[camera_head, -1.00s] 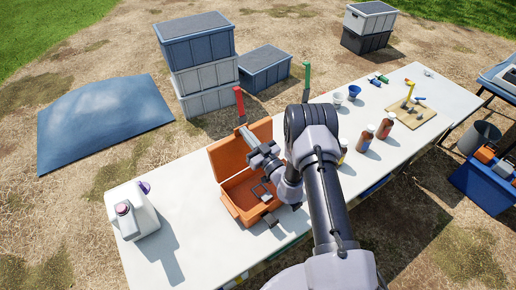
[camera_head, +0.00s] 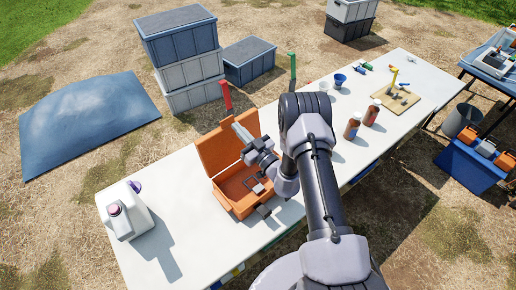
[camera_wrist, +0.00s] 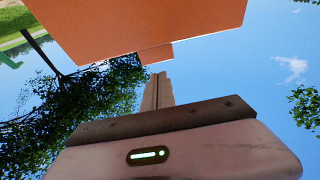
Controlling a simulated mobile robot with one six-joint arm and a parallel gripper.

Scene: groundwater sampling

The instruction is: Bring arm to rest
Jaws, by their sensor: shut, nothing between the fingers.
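My arm reaches up from the bottom of the head view over the white table, bent at a dark elbow. My gripper (camera_head: 241,131) is at the open orange case (camera_head: 206,183), in front of its raised lid, pointing up and left. In the wrist view my gripper (camera_wrist: 158,90) has its narrow fingers together with nothing between them. They point towards sky and trees. An orange panel (camera_wrist: 140,25), apparently the case lid, fills the top of that view. I cannot tell whether the fingers touch the lid.
Red (camera_head: 225,95) and green (camera_head: 292,65) upright handles rise near the far edge. Brown bottles (camera_head: 352,126), a blue cup (camera_head: 340,80) and a wooden board (camera_head: 402,108) stand right. Stacked crates (camera_head: 185,60) are behind.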

